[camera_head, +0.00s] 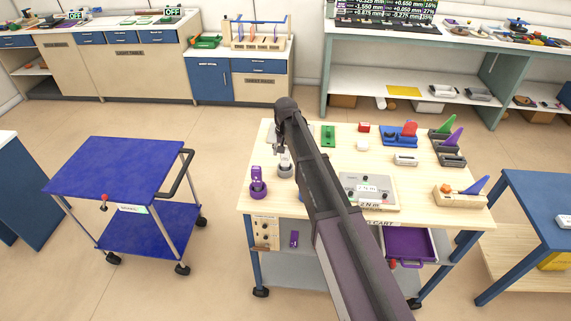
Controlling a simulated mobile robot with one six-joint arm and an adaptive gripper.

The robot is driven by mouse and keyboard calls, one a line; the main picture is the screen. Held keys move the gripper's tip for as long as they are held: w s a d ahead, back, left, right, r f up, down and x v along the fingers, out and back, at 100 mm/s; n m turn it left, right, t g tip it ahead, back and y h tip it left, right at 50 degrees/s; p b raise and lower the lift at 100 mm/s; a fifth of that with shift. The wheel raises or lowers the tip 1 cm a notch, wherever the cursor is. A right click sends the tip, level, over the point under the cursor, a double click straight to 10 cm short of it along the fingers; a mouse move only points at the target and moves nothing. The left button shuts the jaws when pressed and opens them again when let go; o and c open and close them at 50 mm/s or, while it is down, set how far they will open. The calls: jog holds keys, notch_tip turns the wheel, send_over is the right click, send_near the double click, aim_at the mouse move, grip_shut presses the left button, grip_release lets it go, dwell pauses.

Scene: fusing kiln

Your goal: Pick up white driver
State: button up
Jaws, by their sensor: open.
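The white driver (284,159) seems to stand upright in a round grey holder (286,171) near the left edge of the wooden-topped cart (331,184). It is small, and its upper part is partly hidden by my gripper and arm. My gripper (278,149) is open, hanging just above and slightly left of the white driver. Whether the fingers touch or surround it cannot be told at this size. A purple driver (257,174) stands in a purple holder (258,190) to the front left.
My arm crosses the cart top. A grey torque plate (383,187), green block (328,134), white block (405,159) and several coloured tools in racks (450,155) lie to the right. A blue trolley (115,168) stands left, with open floor between. A purple drawer (409,243) is open below.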

jog(key=shift+f+b, duration=0.3)
jog(key=shift+f, duration=0.3)
jog(key=shift+c, duration=0.2)
grip_shut()
